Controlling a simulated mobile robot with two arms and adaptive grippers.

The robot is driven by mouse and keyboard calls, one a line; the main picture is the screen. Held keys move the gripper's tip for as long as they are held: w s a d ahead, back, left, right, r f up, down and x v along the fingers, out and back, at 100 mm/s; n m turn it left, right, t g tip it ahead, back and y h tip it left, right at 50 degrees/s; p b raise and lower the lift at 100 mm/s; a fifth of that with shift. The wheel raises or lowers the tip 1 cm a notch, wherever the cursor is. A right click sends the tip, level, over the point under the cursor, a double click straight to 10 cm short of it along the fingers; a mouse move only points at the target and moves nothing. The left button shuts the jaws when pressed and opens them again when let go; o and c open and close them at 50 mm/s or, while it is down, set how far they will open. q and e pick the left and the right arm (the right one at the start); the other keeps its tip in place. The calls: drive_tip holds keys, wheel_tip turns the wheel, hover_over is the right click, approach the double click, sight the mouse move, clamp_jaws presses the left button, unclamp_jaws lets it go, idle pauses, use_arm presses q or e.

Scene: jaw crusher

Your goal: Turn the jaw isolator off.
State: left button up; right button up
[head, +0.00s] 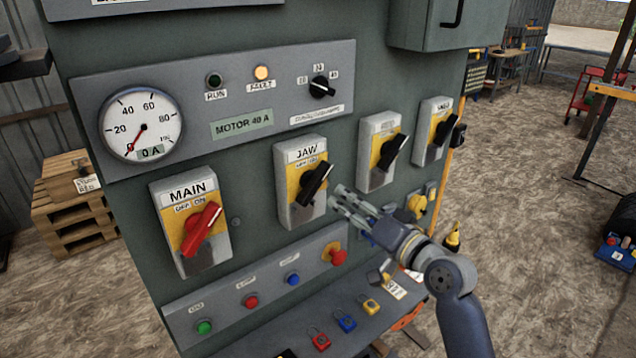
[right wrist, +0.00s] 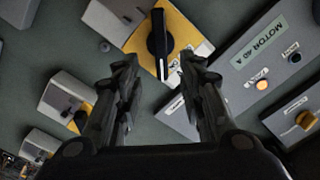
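The jaw isolator (head: 300,211) is a grey box with a yellow plate labelled JAW, in the middle of the panel. Its black handle (head: 316,182) leans to the upper right in the head view. In the right wrist view the handle (right wrist: 158,40) shows ahead, between the lines of the two fingers. My right gripper (head: 341,199) is open and empty, just right of the jaw isolator in the head view. In the right wrist view its fingers (right wrist: 160,66) stand apart, and contact with the handle cannot be told. My left gripper is not in view.
The main isolator (head: 188,208) with a red handle is to the left. Two more black-handled isolators (head: 378,152) (head: 433,128) are to the right. A red mushroom button (head: 338,257) sits below. The fault lamp (head: 262,72) glows amber; the gauge (head: 141,125) reads near zero. Padlocks (head: 346,322) lie on the shelf.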

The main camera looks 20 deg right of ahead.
sight(320, 185)
drive_tip(key=p+x, duration=0.3)
drive_tip(key=x, duration=0.6)
drive_tip(key=shift+w+a, duration=0.1)
drive_tip(key=shift+a, duration=0.05)
drive_tip(key=shift+w+a+p, duration=0.2)
drive_tip(key=shift+w+p, duration=0.1)
drive_tip(key=shift+w, duration=0.2)
drive_tip(key=shift+c, duration=0.6)
clamp_jaws()
